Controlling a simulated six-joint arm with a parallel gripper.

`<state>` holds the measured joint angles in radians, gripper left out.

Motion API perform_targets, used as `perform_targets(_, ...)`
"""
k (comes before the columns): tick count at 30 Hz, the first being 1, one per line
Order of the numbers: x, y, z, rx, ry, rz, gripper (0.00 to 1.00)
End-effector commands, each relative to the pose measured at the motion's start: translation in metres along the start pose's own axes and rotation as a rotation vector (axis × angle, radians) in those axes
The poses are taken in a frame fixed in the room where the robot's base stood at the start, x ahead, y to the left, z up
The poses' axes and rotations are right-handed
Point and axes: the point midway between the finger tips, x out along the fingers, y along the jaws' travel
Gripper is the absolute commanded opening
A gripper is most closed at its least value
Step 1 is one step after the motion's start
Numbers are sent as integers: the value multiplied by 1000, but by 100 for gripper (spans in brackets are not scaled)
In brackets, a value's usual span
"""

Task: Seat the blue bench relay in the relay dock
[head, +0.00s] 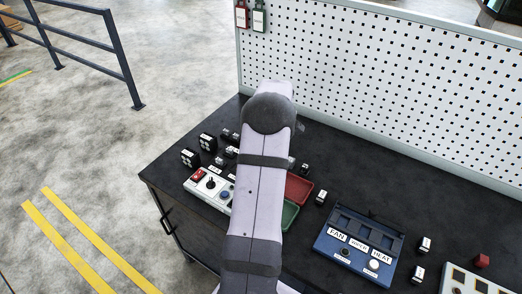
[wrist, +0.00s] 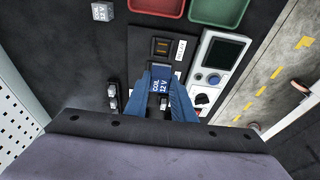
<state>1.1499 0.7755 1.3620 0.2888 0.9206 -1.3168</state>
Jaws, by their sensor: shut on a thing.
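In the wrist view my gripper (wrist: 162,92) is shut on the blue bench relay (wrist: 160,86), whose white lettering seems to read "COIL 12 V". The relay sits between the blue fingers. Just beyond it is a black plate with a dark, amber-edged socket that looks like the relay dock (wrist: 160,48), with a small white label to its right. The relay appears short of the socket in the picture; its height above the plate and its underside cannot be told. In the head view my arm hides the gripper, relay and dock.
A white instrument panel (wrist: 215,65) stands close right of the dock. A red tray (wrist: 157,14) and a green tray (wrist: 218,24) lie beyond it. A loose grey block (wrist: 103,11) and small dark parts (wrist: 112,95) are left. A blue fan-heat panel (head: 358,245) and pegboard (head: 390,80) also show.

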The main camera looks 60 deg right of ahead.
Motion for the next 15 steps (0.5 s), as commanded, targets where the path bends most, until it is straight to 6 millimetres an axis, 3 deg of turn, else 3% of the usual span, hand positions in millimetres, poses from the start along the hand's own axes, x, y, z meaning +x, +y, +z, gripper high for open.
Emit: perform_targets(15,36,0,9,0,0,-1,1)
